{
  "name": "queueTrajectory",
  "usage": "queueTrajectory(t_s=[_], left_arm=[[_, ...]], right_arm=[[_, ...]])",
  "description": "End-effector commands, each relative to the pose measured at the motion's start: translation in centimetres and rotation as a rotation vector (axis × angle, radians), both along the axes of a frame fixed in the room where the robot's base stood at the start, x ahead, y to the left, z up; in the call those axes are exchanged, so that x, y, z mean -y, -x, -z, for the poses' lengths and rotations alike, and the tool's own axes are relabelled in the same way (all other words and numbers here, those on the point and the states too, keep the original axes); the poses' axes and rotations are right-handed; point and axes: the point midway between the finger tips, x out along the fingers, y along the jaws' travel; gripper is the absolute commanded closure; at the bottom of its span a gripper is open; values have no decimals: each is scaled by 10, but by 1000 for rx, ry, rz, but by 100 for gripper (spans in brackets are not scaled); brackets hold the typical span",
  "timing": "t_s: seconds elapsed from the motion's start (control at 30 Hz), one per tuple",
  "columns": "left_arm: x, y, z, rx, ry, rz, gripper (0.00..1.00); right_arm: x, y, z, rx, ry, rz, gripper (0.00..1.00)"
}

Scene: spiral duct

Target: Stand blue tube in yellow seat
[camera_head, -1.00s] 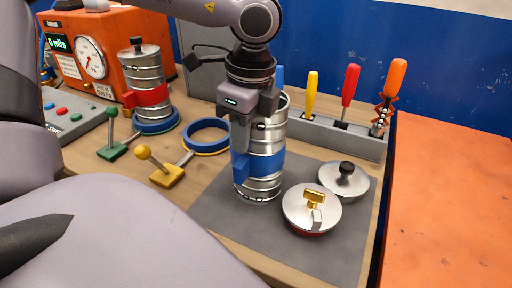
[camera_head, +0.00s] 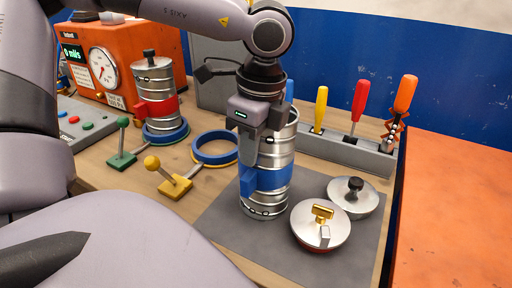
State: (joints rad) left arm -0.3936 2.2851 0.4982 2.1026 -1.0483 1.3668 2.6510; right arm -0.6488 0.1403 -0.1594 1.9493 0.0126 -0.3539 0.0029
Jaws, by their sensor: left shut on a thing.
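The blue tube (camera_head: 273,179) is a ribbed silver cylinder with a blue band and a blue side block. It stands upright on the dark grey mat, its top open. My left gripper (camera_head: 260,132) points down at its upper part, shut on its wall near the rim; the fingertips are partly hidden. The yellow seat (camera_head: 216,149) is an empty blue ring with a yellowish lower edge, on the wooden bench to the left of the tube. A yellow lever block (camera_head: 175,188) is beside it. My right gripper is not in view.
A red-banded tube (camera_head: 157,92) stands in another blue ring near a green lever (camera_head: 122,157) and orange gauge box (camera_head: 101,55). Two lids (camera_head: 313,234) (camera_head: 366,202) lie on the mat (camera_head: 230,224). A grey rack (camera_head: 347,153) holds screwdrivers behind.

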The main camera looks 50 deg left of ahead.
Motion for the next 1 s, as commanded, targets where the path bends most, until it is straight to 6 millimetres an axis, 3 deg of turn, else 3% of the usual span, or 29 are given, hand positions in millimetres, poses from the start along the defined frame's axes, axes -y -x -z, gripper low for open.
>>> queueTrajectory(t_s=[0.27, 0.7, 1.0], left_arm=[[0, -3, -39, 14, -2, 0, 100], [0, -2, -153, 12, -2, -2, 100], [0, -2, -192, 9, 0, 1, 100]], right_arm=[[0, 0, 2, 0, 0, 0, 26], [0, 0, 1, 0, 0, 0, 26], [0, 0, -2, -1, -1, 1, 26]])
